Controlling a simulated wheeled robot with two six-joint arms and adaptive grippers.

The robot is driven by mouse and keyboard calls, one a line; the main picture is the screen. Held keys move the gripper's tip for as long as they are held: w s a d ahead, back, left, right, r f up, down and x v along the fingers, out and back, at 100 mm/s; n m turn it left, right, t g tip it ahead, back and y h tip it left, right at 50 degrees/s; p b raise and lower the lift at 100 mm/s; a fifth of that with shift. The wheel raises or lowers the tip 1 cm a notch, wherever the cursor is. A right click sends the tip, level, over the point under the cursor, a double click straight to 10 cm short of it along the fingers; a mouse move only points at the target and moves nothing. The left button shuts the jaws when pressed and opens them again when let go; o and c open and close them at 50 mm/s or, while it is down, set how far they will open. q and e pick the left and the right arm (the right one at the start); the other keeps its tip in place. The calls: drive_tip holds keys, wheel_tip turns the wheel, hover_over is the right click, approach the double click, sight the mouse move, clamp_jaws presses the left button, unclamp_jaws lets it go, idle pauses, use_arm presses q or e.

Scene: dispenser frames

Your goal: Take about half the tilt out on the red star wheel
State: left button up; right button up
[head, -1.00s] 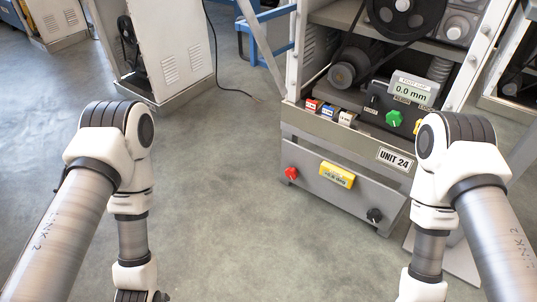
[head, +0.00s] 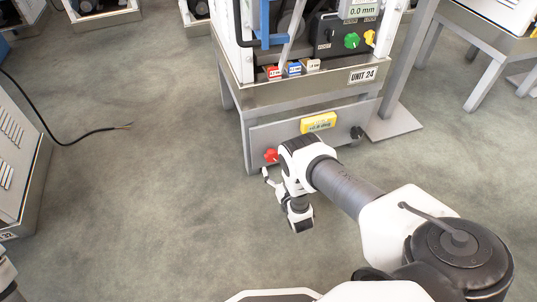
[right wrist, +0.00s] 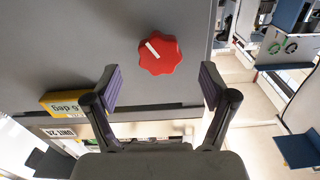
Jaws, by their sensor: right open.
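The red star wheel (head: 271,155) is at the left end of the grey lower panel of UNIT 24. In the right wrist view the red star wheel (right wrist: 159,56) shows a white pointer line slanting to the upper left. My right gripper (head: 268,178) is just in front of and below the wheel. In the right wrist view my right gripper (right wrist: 161,82) is open and empty, with the wheel ahead between its fingers and not touched. The yellow tilt display (head: 318,122) seems to read +0.6 deg; "6 deg" shows in the wrist view. My left gripper is not in view.
A black knob (head: 357,132) is at the panel's right end. Green knob (head: 351,40) and coloured blocks (head: 293,68) sit above. A grey cabinet (head: 22,165) and loose cable (head: 75,138) are at left. The floor between is clear.

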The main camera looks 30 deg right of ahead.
sight(274, 158)
drive_tip(key=x, duration=0.1)
drive_tip(key=b+x, duration=0.1)
drive_tip(key=x, duration=0.1)
drive_tip(key=b+x, duration=0.1)
drive_tip(key=x, duration=0.1)
drive_tip(key=shift+f, duration=0.3)
drive_tip(key=shift+w+d+r+b, duration=0.2)
drive_tip(key=shift+w+b, duration=0.1)
drive_tip(key=shift+w, duration=0.25)
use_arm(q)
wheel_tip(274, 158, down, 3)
use_arm(e)
drive_tip(key=c, duration=1.1)
